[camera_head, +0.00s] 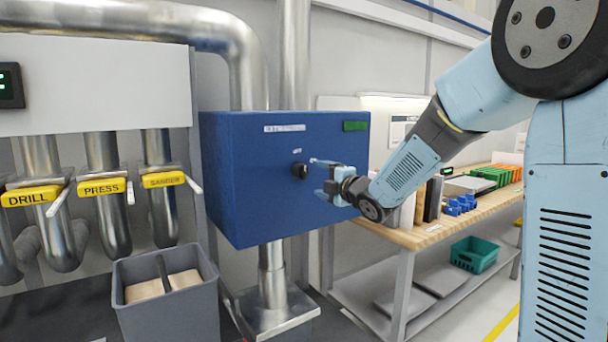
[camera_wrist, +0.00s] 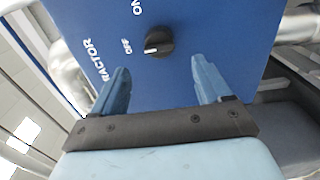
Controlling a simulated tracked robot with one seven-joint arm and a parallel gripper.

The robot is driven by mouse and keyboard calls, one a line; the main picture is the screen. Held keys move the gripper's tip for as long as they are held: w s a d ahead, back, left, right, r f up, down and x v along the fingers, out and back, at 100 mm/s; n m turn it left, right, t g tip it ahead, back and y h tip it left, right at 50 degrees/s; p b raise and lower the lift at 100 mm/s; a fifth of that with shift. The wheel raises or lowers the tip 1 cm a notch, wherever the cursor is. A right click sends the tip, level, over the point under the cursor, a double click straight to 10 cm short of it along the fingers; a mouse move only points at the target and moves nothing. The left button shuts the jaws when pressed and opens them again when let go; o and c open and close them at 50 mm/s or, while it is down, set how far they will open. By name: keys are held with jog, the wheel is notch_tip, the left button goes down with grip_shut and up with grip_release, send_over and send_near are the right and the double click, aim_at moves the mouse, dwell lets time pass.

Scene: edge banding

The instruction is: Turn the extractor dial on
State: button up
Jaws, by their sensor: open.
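The extractor box (camera_head: 250,190) is a blue cabinet mounted on a metal pipe in the middle of the head view. Its dial (camera_head: 299,170) is a small black knob on the front face. In the wrist view the dial (camera_wrist: 159,42) has a pale pointer mark directed at the "OFF" label (camera_wrist: 126,46); an "ON" label (camera_wrist: 137,7) is at the top edge. My gripper (camera_head: 318,178) is open and empty in front of the box. In the wrist view its two blue fingers (camera_wrist: 158,72) stand either side of the dial's line, short of it and not touching it.
Pipes with yellow DRILL (camera_head: 31,196), PRESS (camera_head: 102,187) and SANDER (camera_head: 163,179) handles stand at left. A grey bin (camera_head: 170,312) is below them. A wooden bench (camera_head: 430,234) with small parts stands behind my arm at right, a green crate (camera_head: 474,255) beneath it.

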aim_at(306, 174)
jog(key=x, duration=0.9)
jog(key=shift+w+a, duration=0.15)
jog(key=shift+w, duration=0.15)
jog(key=shift+f, duration=0.1)
jog(key=c, duration=1)
